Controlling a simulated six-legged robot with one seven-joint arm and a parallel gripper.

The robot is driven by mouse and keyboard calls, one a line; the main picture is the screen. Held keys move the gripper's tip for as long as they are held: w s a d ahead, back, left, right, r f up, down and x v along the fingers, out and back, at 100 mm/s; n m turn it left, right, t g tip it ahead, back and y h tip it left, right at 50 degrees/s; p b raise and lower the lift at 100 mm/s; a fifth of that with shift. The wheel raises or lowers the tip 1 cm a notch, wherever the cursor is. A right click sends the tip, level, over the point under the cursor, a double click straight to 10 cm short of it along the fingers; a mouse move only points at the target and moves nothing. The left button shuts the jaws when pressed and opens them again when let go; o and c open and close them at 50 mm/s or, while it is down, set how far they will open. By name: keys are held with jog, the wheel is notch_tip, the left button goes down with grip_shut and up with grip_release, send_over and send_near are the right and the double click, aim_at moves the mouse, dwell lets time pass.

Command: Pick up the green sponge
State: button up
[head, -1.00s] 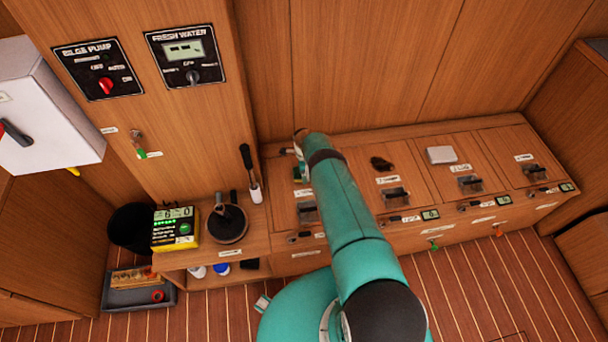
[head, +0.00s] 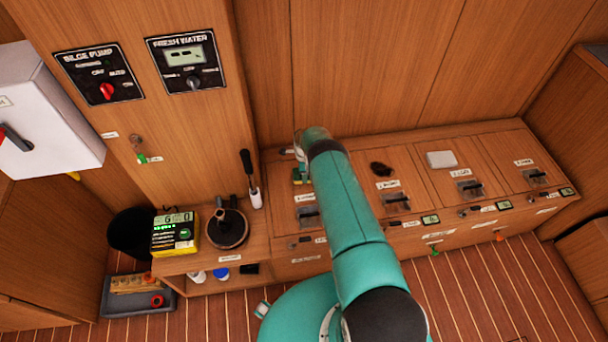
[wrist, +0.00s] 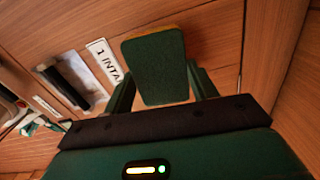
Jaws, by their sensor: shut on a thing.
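The green sponge (wrist: 155,68) is a small block with a dark green face and a thin yellow layer at its edge. In the wrist view it sits between the two fingers of my gripper (wrist: 160,88), which is shut on it. In the head view the sponge (head: 297,177) shows only in part beside the end of my arm, over the leftmost hatch panel (head: 283,207). My arm hides the rest. I cannot tell whether the sponge touches the panel.
A dark lump (head: 381,169) and a pale block (head: 441,159) lie on the panels to the right. Latches (head: 396,203) line the front. A yellow meter (head: 175,234) and a round dark pot (head: 227,229) stand at left. A grey tray (head: 118,307) is on the floor.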

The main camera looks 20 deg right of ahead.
jog(key=shift+s+r, duration=0.45)
jog(key=shift+r, duration=0.2)
jog(key=shift+s+r, duration=0.4)
jog(key=shift+r, duration=0.2)
jog(key=s+d+r, duration=0.1)
jog(key=s+r, duration=0.6)
jog(key=s, duration=0.5)
jog(key=shift+s+r, duration=0.15)
jog(key=shift+r, duration=0.25)
jog(key=shift+d, duration=0.1)
jog(key=shift+o, duration=1.4)
jog(key=shift+c, duration=1.2)
